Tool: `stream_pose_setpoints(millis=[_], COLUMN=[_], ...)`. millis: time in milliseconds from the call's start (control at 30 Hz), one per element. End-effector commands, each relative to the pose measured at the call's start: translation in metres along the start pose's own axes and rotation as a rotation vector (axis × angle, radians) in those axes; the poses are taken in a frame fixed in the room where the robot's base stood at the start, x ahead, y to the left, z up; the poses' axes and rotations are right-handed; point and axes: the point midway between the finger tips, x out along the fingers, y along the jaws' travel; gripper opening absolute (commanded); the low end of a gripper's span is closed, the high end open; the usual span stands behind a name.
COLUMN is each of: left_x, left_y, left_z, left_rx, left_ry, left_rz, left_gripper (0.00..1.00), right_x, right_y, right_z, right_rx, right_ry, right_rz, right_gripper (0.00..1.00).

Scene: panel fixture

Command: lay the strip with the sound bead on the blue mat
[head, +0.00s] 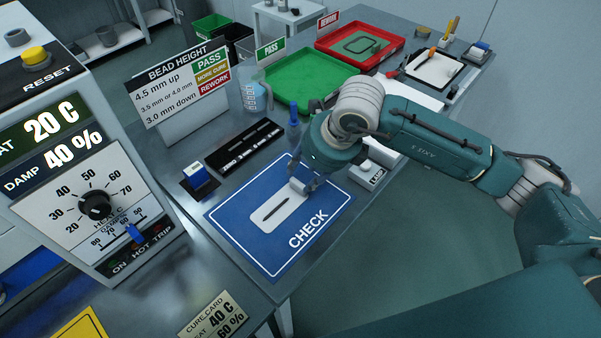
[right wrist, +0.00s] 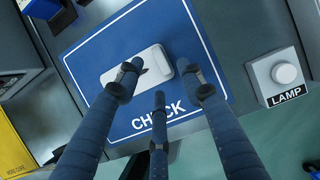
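The blue CHECK mat (head: 240,232) lies near the table's front edge. A pale strip (head: 268,214) with a dark bead along its middle lies flat on it; it also shows in the right wrist view (right wrist: 150,58). My right gripper (head: 303,184) is over the mat at the strip's far right end. In the right wrist view its fingers (right wrist: 158,78) are spread apart, two near the strip's sides and one below, and partly hide the strip. Whether they touch it I cannot tell. My left gripper is not in view.
A black rack (head: 244,148) with white labels stands behind the mat. A blue-topped block (head: 196,176) is left of it. A lamp button box (right wrist: 278,76) is right of the mat. Behind are a clear jug (head: 255,92), a green tray (head: 300,82) and a red tray (head: 340,58).

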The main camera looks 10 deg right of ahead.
Motion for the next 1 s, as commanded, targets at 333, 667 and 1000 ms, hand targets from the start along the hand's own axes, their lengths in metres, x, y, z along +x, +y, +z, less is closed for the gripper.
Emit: stream_pose_setpoints(millis=[333, 667, 1000], left_x=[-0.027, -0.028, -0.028], left_y=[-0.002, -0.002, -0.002], left_z=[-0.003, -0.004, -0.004], left_rx=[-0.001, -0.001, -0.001], left_ry=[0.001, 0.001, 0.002], left_rz=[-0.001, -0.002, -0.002], left_gripper=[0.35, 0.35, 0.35], right_x=[-0.059, -0.064, -0.063], right_y=[0.0, 0.0, 0.004], right_z=[0.001, 0.0, 0.001], right_rx=[0.0, 0.0, -0.001], right_ry=[0.0, 0.0, -0.003], right_rz=[-0.001, 0.0, 0.011], right_gripper=[0.38, 0.38, 0.38])
